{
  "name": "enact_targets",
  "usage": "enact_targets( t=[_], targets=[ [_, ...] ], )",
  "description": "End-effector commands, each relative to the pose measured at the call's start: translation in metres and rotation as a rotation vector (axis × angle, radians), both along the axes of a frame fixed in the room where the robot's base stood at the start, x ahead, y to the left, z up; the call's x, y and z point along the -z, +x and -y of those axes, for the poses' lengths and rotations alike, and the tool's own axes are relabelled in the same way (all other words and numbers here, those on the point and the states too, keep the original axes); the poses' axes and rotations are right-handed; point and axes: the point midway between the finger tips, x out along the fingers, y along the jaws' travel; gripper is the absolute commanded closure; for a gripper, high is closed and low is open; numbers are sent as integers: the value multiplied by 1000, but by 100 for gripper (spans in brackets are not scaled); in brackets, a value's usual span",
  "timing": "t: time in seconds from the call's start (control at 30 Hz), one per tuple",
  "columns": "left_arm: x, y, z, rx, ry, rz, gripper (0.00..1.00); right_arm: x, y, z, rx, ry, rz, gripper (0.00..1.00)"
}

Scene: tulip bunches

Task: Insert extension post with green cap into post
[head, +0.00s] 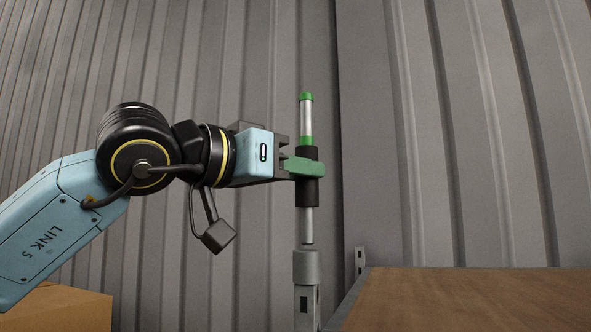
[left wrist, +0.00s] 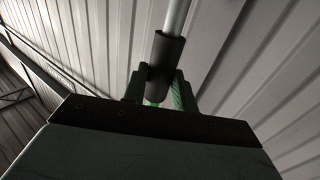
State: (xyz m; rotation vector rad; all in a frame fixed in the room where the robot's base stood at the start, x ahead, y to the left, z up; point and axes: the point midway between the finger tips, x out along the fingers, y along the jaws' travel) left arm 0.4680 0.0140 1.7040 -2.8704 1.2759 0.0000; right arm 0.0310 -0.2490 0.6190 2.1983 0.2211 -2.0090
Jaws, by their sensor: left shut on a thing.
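The fixed post (head: 307,267), with a grey collar on top, stands directly below. The extension's lower tip lines up with the collar's mouth; I cannot tell whether it touches. In the left wrist view the fingers (left wrist: 160,92) clasp the dark sleeve (left wrist: 163,52). My right gripper is not in view.
A brown wooden surface (head: 470,300) with a metal bracket (head: 360,262) at its corner lies right of the post. A tan box (head: 60,308) is at the lower left. A grey corrugated wall (head: 440,130) is behind.

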Motion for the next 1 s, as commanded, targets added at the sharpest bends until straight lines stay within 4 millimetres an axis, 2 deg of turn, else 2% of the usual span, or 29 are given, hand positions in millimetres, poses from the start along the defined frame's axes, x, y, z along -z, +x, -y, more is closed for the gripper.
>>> enact_targets(
  t=[1.0],
  targets=[
    [26,0,0,0,-1,1,99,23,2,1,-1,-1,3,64]
  ],
)
